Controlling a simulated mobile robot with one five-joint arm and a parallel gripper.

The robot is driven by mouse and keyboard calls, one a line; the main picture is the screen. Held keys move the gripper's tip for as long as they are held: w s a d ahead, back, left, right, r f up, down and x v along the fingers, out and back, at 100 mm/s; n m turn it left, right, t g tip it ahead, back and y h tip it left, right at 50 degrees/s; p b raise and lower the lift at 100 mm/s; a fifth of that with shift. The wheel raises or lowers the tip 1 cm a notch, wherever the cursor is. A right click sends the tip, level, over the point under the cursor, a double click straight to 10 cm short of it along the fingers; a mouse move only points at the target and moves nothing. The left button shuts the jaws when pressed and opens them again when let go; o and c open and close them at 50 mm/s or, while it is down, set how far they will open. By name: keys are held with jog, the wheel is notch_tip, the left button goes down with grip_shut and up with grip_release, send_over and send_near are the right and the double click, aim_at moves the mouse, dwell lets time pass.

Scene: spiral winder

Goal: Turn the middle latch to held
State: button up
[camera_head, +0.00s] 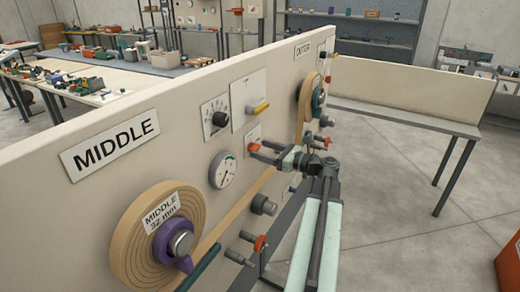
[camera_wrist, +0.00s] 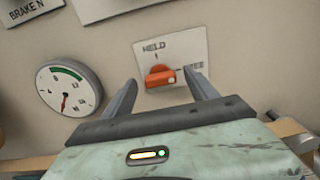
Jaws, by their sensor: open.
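The middle latch is an orange-red knob (camera_wrist: 160,77) on a pale plate (camera_wrist: 192,45) marked HELD above and FREE, partly covered, at the right. The knob lies roughly sideways, its pale-marked end toward FREE. In the head view the knob (camera_head: 254,147) sits on the panel right of the round gauge. My gripper (camera_wrist: 160,78) is open, with one finger on each side of the knob in the wrist view. In the head view my gripper (camera_head: 264,150) reaches the panel at the knob. I cannot tell whether the fingers touch it.
A round gauge (camera_wrist: 68,89) is left of the latch, and also shows in the head view (camera_head: 222,170). The MIDDLE roll (camera_head: 130,240) with its purple hub is at lower left. A yellow-handled switch (camera_head: 258,107) is above the latch. Another orange-handled knob (camera_head: 260,243) sits below.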

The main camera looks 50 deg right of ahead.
jog(key=shift+x, duration=0.9)
jog(key=c, duration=1.4)
jog(key=shift+o, duration=0.2)
